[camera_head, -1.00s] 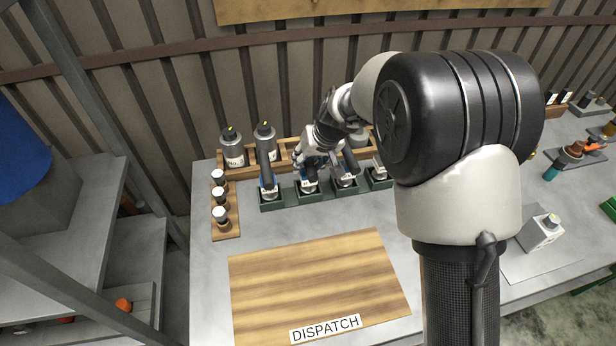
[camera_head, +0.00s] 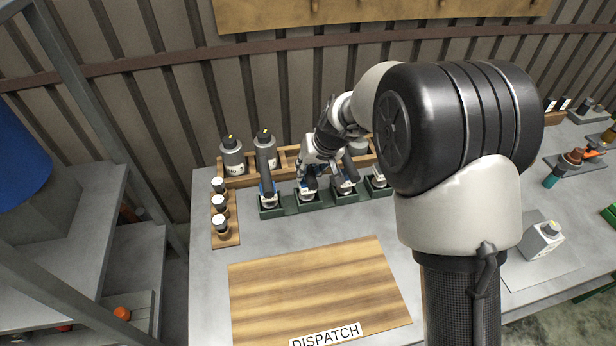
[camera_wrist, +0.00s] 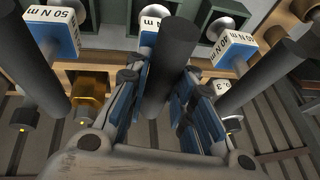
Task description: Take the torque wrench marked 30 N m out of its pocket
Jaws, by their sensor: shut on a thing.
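My gripper (camera_head: 313,176) is at the second pocket from the left in a row of green pockets (camera_head: 290,210) in the head view. In the wrist view my gripper (camera_wrist: 158,95) is shut on the dark handle of the middle torque wrench (camera_wrist: 172,55).
A wooden rack (camera_head: 240,181) with grey bottles stands behind the pockets. A small wooden holder (camera_head: 226,241) with white-capped items is at the left. The wooden DISPATCH board (camera_head: 315,290) in front is empty. Neighbouring wrenches stand close beside my fingers.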

